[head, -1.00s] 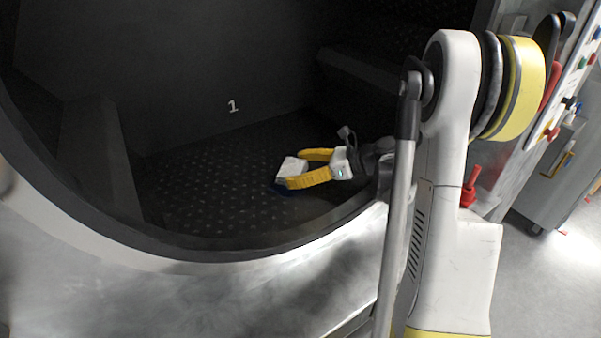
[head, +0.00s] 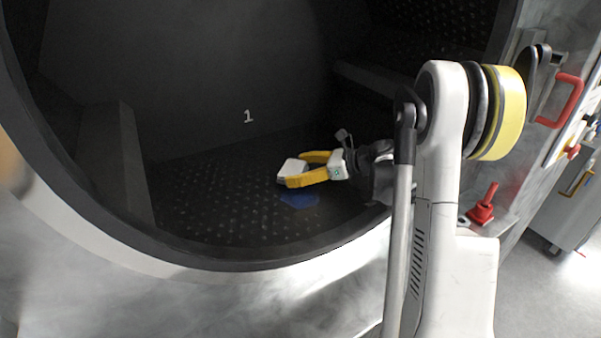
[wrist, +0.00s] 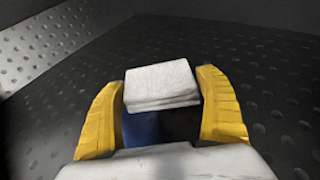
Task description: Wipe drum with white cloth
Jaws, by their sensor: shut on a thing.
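The white cloth (head: 292,170) is a folded block between the yellow fingers of my gripper (head: 304,172). In the wrist view the folded cloth (wrist: 162,84) sits between the two fingertips of my gripper (wrist: 162,92), its layered edge facing me. My gripper is shut on it. The drum is the large dark round chamber with a perforated floor (head: 215,205) and the number 1 on its back wall. My gripper is inside the drum, over the floor at the right. A blue patch (head: 298,201) lies on the floor just below the cloth and fingers.
The drum's round front rim (head: 190,268) curves below my arm. Raised ribs stand inside at the left (head: 135,165) and right (head: 372,85). A red handle (head: 572,98) and a red lever (head: 484,205) are on the outside at the right. The drum floor left of my gripper is clear.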

